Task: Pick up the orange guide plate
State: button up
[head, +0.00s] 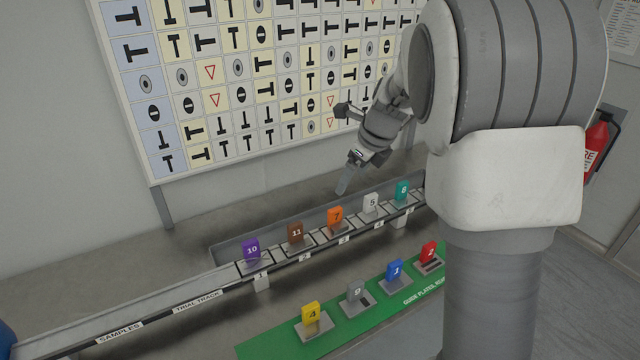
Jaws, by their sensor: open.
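The orange guide plate (335,216), numbered 7, stands upright in the middle slot of the track. A brown plate (296,233) stands to its left and a pale grey plate (371,202) to its right. My gripper (343,187) is above and slightly right of the orange plate, apart from it, tilted downward. It is open and holds nothing that I can see. The gap between its fingers is hard to make out from this side.
A purple plate (251,249) and a teal plate (402,190) stand at the ends of the row. A green mat (268,345) in front holds yellow, grey, blue and red plates.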

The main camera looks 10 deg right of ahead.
jog(key=w+f+m, duration=0.2)
jog(key=w+m, duration=0.1)
jog(key=w, duration=0.1)
jog(key=p, duration=0.2)
send_near(337, 211)
jog(key=shift+m, duration=0.4)
jog(key=x, duration=0.5)
jog(key=shift+a+r, duration=0.1)
jog(key=shift+a, duration=0.15)
jog(key=shift+d+x, duration=0.15)
jog(key=shift+x, duration=1.15)
jog(key=shift+d+x, duration=0.1)
jog(key=shift+x, duration=1.2)
grip_shut()
